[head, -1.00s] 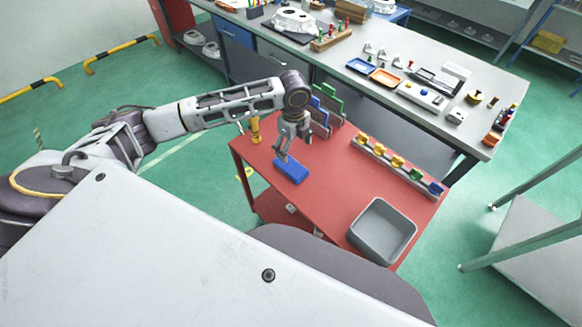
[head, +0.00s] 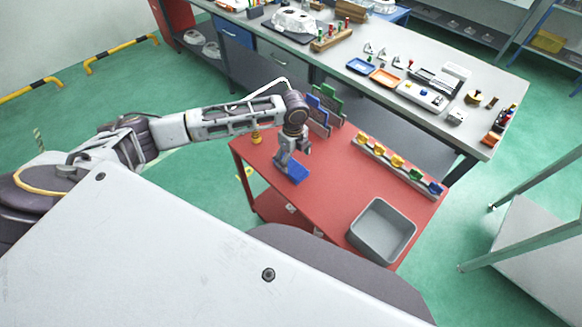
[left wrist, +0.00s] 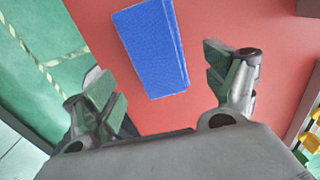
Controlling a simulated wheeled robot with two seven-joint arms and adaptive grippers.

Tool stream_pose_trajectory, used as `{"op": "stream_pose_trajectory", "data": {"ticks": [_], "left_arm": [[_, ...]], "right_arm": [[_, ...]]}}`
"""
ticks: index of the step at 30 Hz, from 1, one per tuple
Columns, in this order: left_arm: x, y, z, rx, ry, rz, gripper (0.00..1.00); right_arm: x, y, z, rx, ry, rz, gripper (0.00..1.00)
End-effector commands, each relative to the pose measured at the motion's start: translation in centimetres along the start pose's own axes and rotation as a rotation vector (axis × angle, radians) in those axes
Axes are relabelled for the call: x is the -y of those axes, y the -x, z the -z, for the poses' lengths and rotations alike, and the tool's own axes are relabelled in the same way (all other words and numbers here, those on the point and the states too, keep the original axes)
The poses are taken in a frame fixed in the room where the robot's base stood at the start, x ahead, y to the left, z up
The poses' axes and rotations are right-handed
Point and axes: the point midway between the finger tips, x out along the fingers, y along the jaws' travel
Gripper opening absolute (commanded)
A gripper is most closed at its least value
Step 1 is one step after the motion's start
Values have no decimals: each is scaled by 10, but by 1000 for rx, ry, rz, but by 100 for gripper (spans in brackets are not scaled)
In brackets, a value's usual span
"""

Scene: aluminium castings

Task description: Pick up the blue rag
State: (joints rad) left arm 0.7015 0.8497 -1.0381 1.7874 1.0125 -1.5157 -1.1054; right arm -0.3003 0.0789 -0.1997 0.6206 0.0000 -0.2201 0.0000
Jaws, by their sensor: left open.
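The blue rag (head: 297,174) is a folded blue block lying flat on the red cart top (head: 330,190), near its left edge. In the left wrist view the rag (left wrist: 152,48) lies ahead of and between the two spread fingers, touching neither. My left gripper (head: 291,160) is directly over the rag in the head view and hides part of it. In the left wrist view the left gripper (left wrist: 165,88) is open and empty. My right gripper is not in view.
A grey workbench (head: 400,75) stands behind. The cart's middle is clear.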

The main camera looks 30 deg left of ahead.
Motion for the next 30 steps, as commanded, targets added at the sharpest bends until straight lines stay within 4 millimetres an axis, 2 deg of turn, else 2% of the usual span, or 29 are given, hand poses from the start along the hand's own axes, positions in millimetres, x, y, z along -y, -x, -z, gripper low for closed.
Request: {"op": "stream_pose_trajectory", "data": {"ticks": [12, 28, 30], "left_arm": [[-4, -41, 1, 0, 0, -1, 86], [-4, -45, 0, 0, 0, -1, 86], [-4, -45, 0, 0, 0, -1, 78]], "right_arm": [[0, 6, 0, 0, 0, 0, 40], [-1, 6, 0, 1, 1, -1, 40], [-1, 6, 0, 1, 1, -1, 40]]}}
